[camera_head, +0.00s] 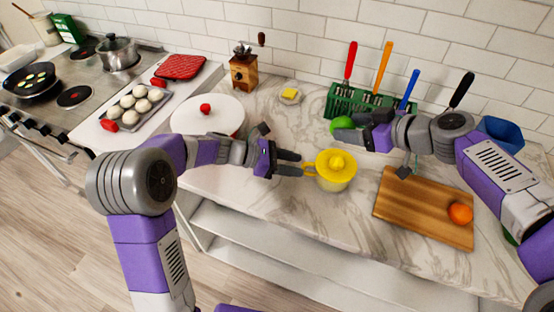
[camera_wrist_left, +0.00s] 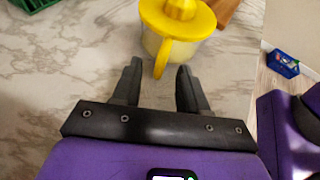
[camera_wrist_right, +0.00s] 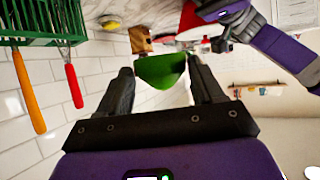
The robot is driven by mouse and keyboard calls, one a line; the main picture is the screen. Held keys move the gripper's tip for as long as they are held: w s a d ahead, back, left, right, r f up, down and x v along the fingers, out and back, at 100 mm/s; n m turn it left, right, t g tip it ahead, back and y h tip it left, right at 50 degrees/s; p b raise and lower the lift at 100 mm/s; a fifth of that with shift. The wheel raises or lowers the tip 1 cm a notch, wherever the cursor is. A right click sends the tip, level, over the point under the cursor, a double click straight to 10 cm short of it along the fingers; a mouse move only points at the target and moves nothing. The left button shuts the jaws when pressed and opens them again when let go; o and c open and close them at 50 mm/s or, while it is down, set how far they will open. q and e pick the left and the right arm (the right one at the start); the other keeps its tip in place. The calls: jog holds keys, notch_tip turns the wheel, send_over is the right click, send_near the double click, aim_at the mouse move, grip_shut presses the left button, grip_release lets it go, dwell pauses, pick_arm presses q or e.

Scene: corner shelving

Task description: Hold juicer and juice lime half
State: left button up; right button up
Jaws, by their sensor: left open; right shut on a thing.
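The yellow juicer (camera_head: 336,168) stands upright on the marble counter, with its cone on top and its handle toward the left. My left gripper (camera_head: 288,163) is open at the handle. In the left wrist view, the handle of the juicer (camera_wrist_left: 178,20) lies just ahead of and between the tips of my left gripper (camera_wrist_left: 156,75). My right gripper (camera_head: 360,127) is shut on the green lime half (camera_head: 342,123), held above the counter behind the juicer. In the right wrist view, the lime half (camera_wrist_right: 162,70) sits between the fingers of my right gripper (camera_wrist_right: 160,85).
A wooden cutting board (camera_head: 420,205) with an orange (camera_head: 460,213) lies right of the juicer. A green rack (camera_head: 345,100) with coloured-handled utensils stands at the back wall.

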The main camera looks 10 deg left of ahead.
pick_arm(q)
jog(key=shift+w+d+f, duration=0.1)
jog(key=shift+d+f, duration=0.1)
jog(key=shift+d, duration=0.35)
grip_shut()
jog(key=shift+c, duration=0.8)
grip_release()
